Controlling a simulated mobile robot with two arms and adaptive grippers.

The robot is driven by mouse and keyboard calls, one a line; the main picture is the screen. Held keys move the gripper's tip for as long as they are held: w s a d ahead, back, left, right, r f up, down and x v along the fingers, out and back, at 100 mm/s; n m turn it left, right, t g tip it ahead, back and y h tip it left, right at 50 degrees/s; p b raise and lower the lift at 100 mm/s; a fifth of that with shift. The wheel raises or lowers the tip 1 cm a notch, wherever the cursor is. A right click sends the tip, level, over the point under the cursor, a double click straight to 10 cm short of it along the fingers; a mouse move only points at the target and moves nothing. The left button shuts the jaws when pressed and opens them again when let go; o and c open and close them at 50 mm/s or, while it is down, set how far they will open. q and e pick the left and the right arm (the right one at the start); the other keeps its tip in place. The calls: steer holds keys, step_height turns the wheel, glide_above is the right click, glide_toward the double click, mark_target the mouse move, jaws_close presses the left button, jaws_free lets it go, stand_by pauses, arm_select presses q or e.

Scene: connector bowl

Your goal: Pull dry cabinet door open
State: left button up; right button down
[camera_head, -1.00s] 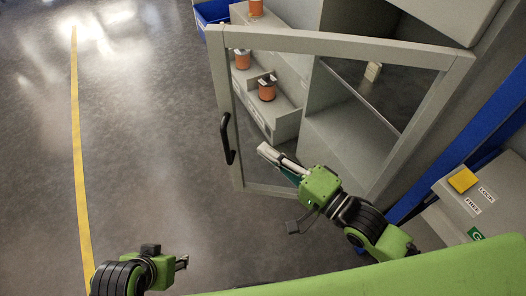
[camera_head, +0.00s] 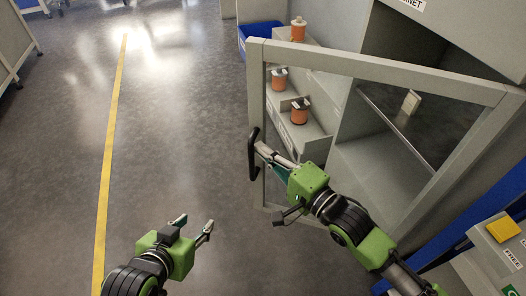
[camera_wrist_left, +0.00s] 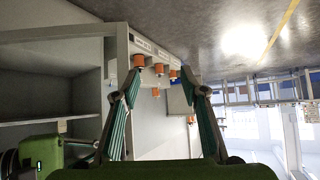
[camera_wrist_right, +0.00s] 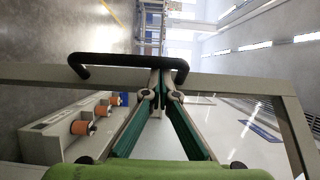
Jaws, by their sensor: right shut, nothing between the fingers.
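The dry cabinet door (camera_head: 385,66) is a grey frame with a clear pane, standing swung out from the cabinet (camera_head: 375,170). Its black handle (camera_head: 253,155) is on the free edge at the left. My right gripper (camera_head: 262,150) is shut and empty, its fingertips at the handle. In the right wrist view the handle (camera_wrist_right: 105,60) crosses just at the tips of the right gripper (camera_wrist_right: 161,82); I cannot tell whether they touch. My left gripper (camera_head: 196,226) is open and empty, low over the floor, away from the door. It also shows open in the left wrist view (camera_wrist_left: 168,85).
A small pale block (camera_head: 411,102) sits on a shelf. A blue bin (camera_head: 262,36) is behind the door. A yellow button (camera_head: 503,229) is at the right. The floor by the yellow line (camera_head: 109,150) is clear.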

arm_select(q)
steer(key=shift+w+r, duration=0.15)
arm_select(e)
steer(key=shift+w+a, duration=0.1)
arm_select(q)
steer(key=s+a+f+g+y+p, duration=0.1)
steer(key=s+a+f+g+p, duration=0.3)
steer(key=s, duration=0.6)
steer(key=shift+t, duration=0.6)
steer(key=w+b, duration=0.1)
steer(key=w+d+b, duration=0.1)
steer(key=w+d, duration=0.1)
steer(key=w, duration=0.1)
steer(key=shift+w+d+r+b, duration=0.1)
steer(key=shift+b, duration=0.3)
arm_select(e)
steer(key=s+n+g+y, duration=0.4)
steer(key=s+g, duration=0.1)
steer(key=s, duration=1.2)
steer(key=shift+s+a+n+g, duration=0.15)
steer(key=shift+a+n+g, duration=0.15)
steer(key=shift+g, duration=0.1)
